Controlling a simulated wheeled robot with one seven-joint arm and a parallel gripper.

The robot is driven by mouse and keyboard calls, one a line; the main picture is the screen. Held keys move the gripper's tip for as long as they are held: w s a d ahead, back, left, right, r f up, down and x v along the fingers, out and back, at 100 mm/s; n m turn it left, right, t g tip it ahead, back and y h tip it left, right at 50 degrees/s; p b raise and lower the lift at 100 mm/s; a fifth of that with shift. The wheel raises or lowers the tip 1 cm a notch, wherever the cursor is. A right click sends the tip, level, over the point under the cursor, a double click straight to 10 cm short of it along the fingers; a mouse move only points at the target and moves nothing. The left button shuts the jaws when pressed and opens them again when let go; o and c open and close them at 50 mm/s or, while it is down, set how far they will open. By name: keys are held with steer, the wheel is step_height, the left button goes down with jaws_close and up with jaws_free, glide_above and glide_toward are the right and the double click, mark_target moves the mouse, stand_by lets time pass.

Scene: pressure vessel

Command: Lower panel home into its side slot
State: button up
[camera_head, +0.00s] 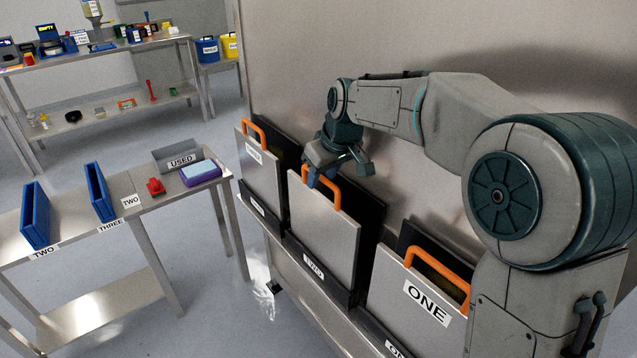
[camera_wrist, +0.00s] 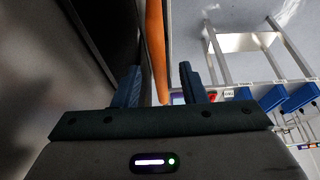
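Three grey panels with orange handles stand in a row of dark slots on the vessel's side. The middle panel (camera_head: 322,235) stands upright with its lower edge behind a labelled ledge (camera_head: 314,270); that label is too small to read surely. My gripper (camera_head: 322,176) is at the top of the middle panel, over its orange handle (camera_head: 333,193). In the wrist view, an orange handle (camera_wrist: 156,45) runs between the two blue fingers (camera_wrist: 158,85). The fingers are apart, with a gap beside the handle. The far fingertip contact is hidden in the head view.
The left panel (camera_head: 258,170) and right panel marked ONE (camera_head: 405,305) flank the middle one. A steel table (camera_head: 150,235) at left holds blue holders, a red item, a purple-white block (camera_head: 200,173) and a USED bin (camera_head: 178,157). Floor lies between table and vessel.

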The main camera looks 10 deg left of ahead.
steer(key=v, duration=1)
steer(key=shift+a, duration=0.15)
